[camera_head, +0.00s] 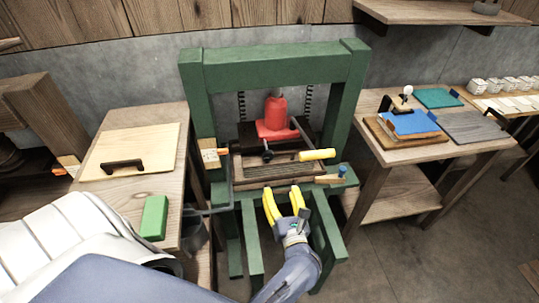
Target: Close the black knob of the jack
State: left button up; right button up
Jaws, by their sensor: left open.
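The red jack (277,112) stands upright inside the green press frame (270,66). A small round black knob (267,156) shows at the front of the jack, left of the yellow handle (317,155). My left gripper (284,190) has yellow fingers, which are spread and empty. In the picture it is below the knob and in front of the press, apart from the knob. My right gripper is not in view.
A wooden bench (180,180) at the left holds a board with a black handle (123,165) and a green block (154,217). A side table at the right holds a blue pad (411,123) and boards. The press's side posts flank the jack.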

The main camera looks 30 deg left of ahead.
aim_at(269, 158)
pick_arm(q)
jog(key=shift+n, duration=0.3)
jog(key=x, duration=1.7)
jog(key=shift+a, duration=0.35)
jog(key=shift+c, duration=0.2)
grip_shut()
